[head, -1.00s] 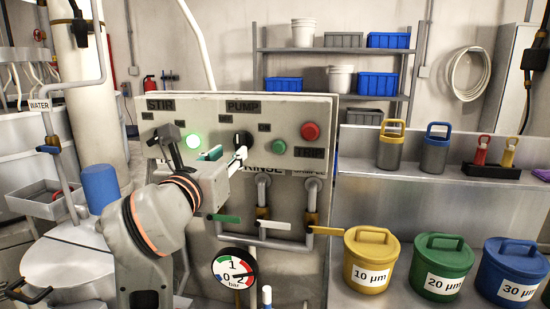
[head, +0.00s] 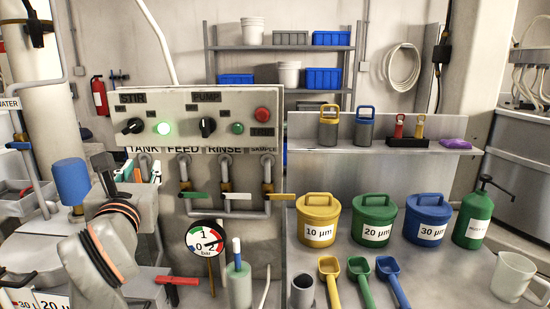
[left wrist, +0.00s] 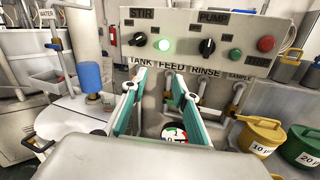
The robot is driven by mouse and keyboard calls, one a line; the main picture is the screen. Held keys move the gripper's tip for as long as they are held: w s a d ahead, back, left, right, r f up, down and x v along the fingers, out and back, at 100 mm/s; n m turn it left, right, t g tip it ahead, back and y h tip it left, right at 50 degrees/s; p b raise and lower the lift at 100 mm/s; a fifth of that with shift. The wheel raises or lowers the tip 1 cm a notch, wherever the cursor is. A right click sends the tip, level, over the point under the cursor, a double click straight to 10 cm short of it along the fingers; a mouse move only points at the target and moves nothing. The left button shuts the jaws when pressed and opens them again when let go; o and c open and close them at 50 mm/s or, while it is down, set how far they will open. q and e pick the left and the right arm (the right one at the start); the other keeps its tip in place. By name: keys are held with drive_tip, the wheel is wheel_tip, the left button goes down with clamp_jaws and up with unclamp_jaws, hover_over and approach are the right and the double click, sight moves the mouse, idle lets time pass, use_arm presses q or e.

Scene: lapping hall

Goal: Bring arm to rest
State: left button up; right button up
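My left arm comes in at the lower left of the head view. Its gripper (head: 141,169) is in front of the left side of the control panel (head: 185,101), below the STIR knob (head: 133,126). In the left wrist view its two teal-lined fingers (left wrist: 158,88) stand apart with nothing between them, pointing at the panel. The PUMP knob (head: 207,127) and a lit green lamp (head: 163,128) are in plain sight, clear of the gripper. The gripper partly hides the valve area under the TANK label. My right gripper is in neither view.
A pressure gauge (head: 206,240) and valve handles lie below the panel. A blue-capped cylinder (head: 72,181) stands left of my arm. Yellow (head: 318,231), green (head: 373,228) and blue (head: 427,229) tubs, scoops and a mug (head: 513,278) occupy the bench at right.

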use_arm(q)
drive_tip(key=s+a+f+m+y, duration=0.1)
drive_tip(key=s+a+f+y, duration=0.2)
drive_tip(key=a+f+y, duration=0.35)
drive_tip(key=s+d+f+m+h, duration=0.2)
drive_tip(key=d+f+m+h, duration=0.3)
drive_tip(key=f+m, duration=0.5)
drive_tip(key=s+d+f+m+t+h, duration=0.1)
drive_tip(key=s+d+f+m+h, duration=0.3)
drive_tip(key=f+m, duration=0.6)
drive_tip(key=s+d+f+m+h, duration=0.1)
drive_tip(key=d+f+m+h, duration=0.5)
drive_tip(key=m, duration=0.7)
drive_tip(key=s+f+m+g, duration=0.2)
drive_tip(key=s+f, duration=0.3)
drive_tip(key=f, duration=0.3)
drive_tip(key=s+a+f+m+g, duration=0.1)
drive_tip(key=s+f+m+g, duration=0.2)
drive_tip(key=s+f, duration=0.3)
drive_tip(key=s+f+m+g+y, duration=0.1)
drive_tip(key=s+f, duration=0.4)
drive_tip(key=f, duration=0.6)
drive_tip(key=shift+s+a+f+m+g, duration=0.2)
drive_tip(key=shift+f+m+g, duration=0.1)
drive_tip(key=shift+m+g, duration=0.75)
drive_tip(key=shift+w+n, duration=0.1)
drive_tip(key=shift+n, duration=0.15)
